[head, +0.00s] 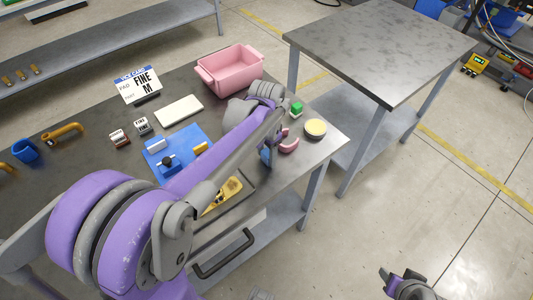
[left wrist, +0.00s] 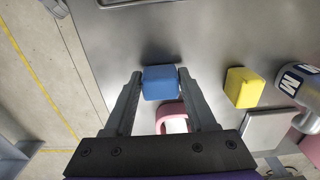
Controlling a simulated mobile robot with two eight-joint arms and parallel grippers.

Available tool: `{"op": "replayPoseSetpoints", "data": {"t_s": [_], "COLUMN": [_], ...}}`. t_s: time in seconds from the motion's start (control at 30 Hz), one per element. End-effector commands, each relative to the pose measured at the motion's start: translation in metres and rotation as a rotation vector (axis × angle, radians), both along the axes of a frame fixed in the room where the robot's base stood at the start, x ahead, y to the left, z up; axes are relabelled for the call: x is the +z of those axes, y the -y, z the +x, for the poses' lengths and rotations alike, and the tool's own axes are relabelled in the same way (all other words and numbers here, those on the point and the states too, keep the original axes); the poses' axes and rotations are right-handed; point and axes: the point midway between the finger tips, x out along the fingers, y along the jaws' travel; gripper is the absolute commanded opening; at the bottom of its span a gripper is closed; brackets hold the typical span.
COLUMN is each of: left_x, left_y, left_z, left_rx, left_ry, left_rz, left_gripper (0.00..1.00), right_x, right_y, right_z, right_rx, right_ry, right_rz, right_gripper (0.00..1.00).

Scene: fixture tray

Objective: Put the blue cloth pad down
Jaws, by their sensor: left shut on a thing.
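The blue cloth pad (left wrist: 160,83) is a small block between the two fingertips of my left gripper (left wrist: 160,76) in the left wrist view. The gripper is shut on it. In the head view the left gripper (head: 268,150) is at the right end of the dark table, mostly hidden by my purple arm, with a bit of blue showing. The pad is over the grey table top (left wrist: 210,35); I cannot tell whether it touches. My right gripper (head: 402,282) shows only in part at the bottom right of the head view, away from the table; its jaws are unclear.
A pink curved piece (head: 289,141) lies close to the left gripper. A green block (head: 296,108) and a yellow-topped round tin (head: 315,128) are nearby. A pink bin (head: 232,72), a white pad (head: 179,109) and a blue fixture (head: 165,172) stand farther left.

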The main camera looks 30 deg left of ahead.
Motion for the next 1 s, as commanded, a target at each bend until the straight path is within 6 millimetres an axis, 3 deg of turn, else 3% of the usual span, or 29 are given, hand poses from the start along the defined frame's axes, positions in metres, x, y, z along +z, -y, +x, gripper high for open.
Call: {"op": "replayPoseSetpoints", "data": {"t_s": [0.13, 0.17, 0.33, 0.73, 1.0], "left_x": [-0.004, -0.004, -0.003, 0.007, 0.061], "left_y": [0.000, 0.000, 0.000, 0.000, 0.000], "left_z": [0.000, 0.000, 0.000, 0.000, 0.000], "left_rx": [0.000, 0.000, 0.000, 0.000, 0.000], "left_ry": [-0.001, 0.000, 0.000, 0.000, 0.000], "left_rz": [0.000, 0.000, 0.000, 0.000, 0.000], "left_gripper": [0.04, 0.58, 0.86, 0.86, 0.86], "right_x": [-0.003, -0.003, -0.003, 0.001, 0.007], "right_y": [0.000, 0.000, 0.000, 0.000, 0.000], "right_z": [-0.001, -0.001, -0.001, 0.000, 0.002], "right_rx": [0.000, 0.000, 0.000, 0.000, 0.000], "right_ry": [-0.002, -0.002, -0.001, 0.001, 0.004], "right_rz": [0.000, 0.000, 0.000, 0.000, 0.000], "right_gripper": [0.50, 0.50, 0.50, 0.50, 0.50]}}
